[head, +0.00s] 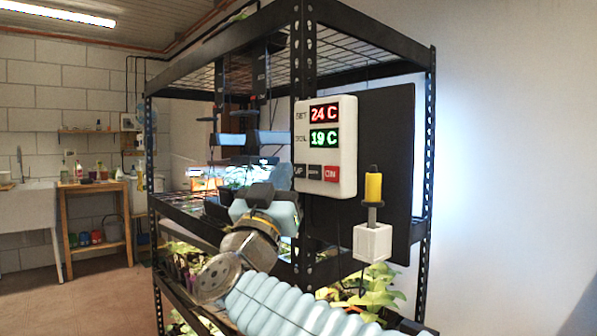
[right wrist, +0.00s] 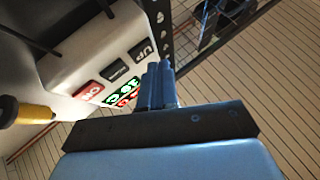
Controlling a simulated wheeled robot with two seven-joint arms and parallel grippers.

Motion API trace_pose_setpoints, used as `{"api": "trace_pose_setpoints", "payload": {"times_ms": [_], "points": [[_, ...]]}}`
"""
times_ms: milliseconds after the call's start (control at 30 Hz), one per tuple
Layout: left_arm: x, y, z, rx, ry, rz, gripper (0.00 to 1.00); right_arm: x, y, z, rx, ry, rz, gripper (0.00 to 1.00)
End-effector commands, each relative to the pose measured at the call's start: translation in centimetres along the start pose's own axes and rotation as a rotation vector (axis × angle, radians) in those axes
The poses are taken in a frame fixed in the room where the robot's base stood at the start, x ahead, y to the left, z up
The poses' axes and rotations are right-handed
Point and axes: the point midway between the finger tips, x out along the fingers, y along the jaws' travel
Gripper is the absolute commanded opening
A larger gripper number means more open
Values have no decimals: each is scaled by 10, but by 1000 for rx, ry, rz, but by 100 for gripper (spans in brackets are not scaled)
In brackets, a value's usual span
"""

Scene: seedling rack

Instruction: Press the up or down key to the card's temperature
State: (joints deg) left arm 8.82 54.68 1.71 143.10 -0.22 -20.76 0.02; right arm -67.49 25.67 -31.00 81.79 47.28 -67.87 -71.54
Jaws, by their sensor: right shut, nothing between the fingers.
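The white controller box (head: 347,150) is on a dark panel at the rack's front post. Its red SET display (head: 324,113) reads 24 C and its green lower display (head: 324,138) reads 19 C. Below are a dark up key (head: 300,171), a dark middle key (head: 315,171) and a red key (head: 330,174); the red key's label is unclear. My right gripper (right wrist: 160,68) is shut and empty, beside the box near the up key (right wrist: 141,50) in the right wrist view; contact is not clear. I cannot make out a temperature card. My left gripper is not in view.
A sink (head: 25,200) and wooden bench (head: 95,185) are far left.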

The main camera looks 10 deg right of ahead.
Motion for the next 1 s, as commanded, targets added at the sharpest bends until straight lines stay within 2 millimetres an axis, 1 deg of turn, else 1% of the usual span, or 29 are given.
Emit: {"api": "trace_pose_setpoints", "payload": {"times_ms": [367, 467, 800, 1000], "points": [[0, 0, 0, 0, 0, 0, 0, -2, -2, -2, 0, 0, 0, 0], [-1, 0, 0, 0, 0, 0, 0, -6, -5, -5, -1, 1, 0, 0], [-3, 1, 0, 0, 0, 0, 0, -30, -22, -22, -1, 1, -1, 0], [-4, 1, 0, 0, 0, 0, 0, -36, -26, -26, -1, 0, 0, 0]]}}
